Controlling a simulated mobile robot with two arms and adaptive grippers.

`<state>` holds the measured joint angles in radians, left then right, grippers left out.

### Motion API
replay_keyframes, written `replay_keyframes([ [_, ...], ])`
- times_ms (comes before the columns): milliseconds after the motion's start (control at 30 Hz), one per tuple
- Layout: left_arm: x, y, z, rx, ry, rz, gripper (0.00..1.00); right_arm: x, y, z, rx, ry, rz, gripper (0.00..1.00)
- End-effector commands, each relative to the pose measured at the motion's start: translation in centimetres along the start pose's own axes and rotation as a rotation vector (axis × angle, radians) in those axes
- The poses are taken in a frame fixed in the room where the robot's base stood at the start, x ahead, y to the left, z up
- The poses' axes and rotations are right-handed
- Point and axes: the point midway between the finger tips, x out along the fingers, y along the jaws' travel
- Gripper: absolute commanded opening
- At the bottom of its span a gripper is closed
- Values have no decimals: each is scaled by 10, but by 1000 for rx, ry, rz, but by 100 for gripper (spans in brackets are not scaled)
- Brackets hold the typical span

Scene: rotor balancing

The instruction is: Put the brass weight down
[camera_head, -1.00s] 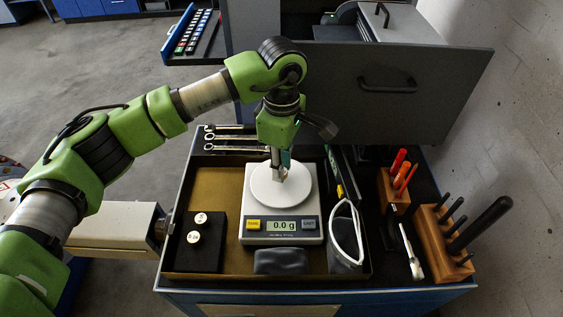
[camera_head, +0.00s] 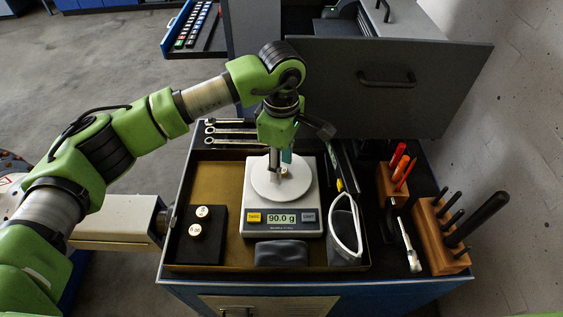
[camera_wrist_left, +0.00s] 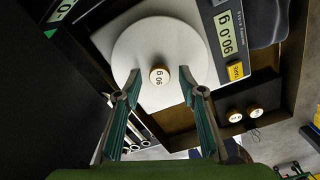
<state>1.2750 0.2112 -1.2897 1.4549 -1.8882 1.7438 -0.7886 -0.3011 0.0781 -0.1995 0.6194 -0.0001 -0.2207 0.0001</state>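The brass weight (camera_wrist_left: 159,75), a small disc marked 90 g, sits upright on the round white pan (camera_wrist_left: 140,45) of the scale. In the head view the weight (camera_head: 285,172) is partly hidden by my left gripper (camera_head: 277,164). In the left wrist view my left gripper (camera_wrist_left: 159,90) is open, its two fingers apart on either side of the weight, with clear gaps. The scale (camera_head: 303,218) reads 90.0 g. My right gripper is not in view.
A black block (camera_head: 209,252) left of the scale holds two more brass weights. A grey pouch (camera_head: 281,253) and an open grey bag (camera_head: 345,235) lie in front and right. Wooden racks of tools (camera_head: 430,235) stand on the right. An open drawer (camera_head: 390,90) is behind.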

Motion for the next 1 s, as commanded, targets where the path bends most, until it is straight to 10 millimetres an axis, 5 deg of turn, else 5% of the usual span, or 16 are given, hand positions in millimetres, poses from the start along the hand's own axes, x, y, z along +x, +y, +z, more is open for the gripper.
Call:
replay_keyframes([
  [167, -11, 2, 0, 0, 0, 5, 37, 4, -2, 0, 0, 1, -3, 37],
  [633, -105, 1, 0, 0, 0, 3, 37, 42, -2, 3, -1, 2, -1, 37],
  [1000, -123, 0, 0, 0, 0, 0, 37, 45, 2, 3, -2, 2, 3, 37],
])
